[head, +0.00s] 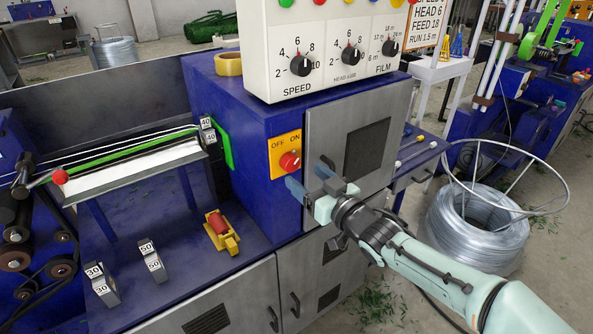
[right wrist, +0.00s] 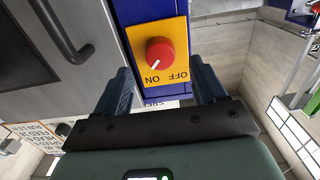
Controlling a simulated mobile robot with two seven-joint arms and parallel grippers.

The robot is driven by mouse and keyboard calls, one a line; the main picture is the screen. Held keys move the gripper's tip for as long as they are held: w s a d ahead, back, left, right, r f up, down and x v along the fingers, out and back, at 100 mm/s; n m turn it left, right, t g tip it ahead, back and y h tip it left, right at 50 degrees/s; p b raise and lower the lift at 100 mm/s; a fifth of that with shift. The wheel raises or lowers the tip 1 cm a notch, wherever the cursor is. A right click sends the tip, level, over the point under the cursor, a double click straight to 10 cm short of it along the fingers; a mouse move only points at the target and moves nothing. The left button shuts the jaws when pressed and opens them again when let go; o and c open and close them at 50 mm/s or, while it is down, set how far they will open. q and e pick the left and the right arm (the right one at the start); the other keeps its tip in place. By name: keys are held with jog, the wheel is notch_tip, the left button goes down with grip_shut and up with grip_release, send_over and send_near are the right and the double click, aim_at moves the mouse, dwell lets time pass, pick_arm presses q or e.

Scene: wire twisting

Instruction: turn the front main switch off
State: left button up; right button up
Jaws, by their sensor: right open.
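The front main switch is a red rotary knob (head: 290,161) on a yellow plate (head: 279,146) marked OFF at left and ON at right, on the front of the blue machine. My right gripper (head: 307,180) is open and empty, just below and in front of the switch, apart from the knob. Its two blue fingers (right wrist: 165,85) stand either side of the plate in the wrist view. My left gripper is out of view.
A grey door (head: 330,110) with a handle is right of the switch. A white control panel (head: 340,45) with several black dials stands above. A wire coil (head: 475,225) is on the floor at right. A red roll on a yellow holder (head: 221,233) sits on the blue bench.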

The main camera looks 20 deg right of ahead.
aim_at(293, 166)
jog(key=x, duration=0.4)
jog(key=shift+w+a, duration=0.15)
jog(key=shift+w, duration=0.2)
jog(key=c, duration=1)
jog(key=shift+c, duration=0.2)
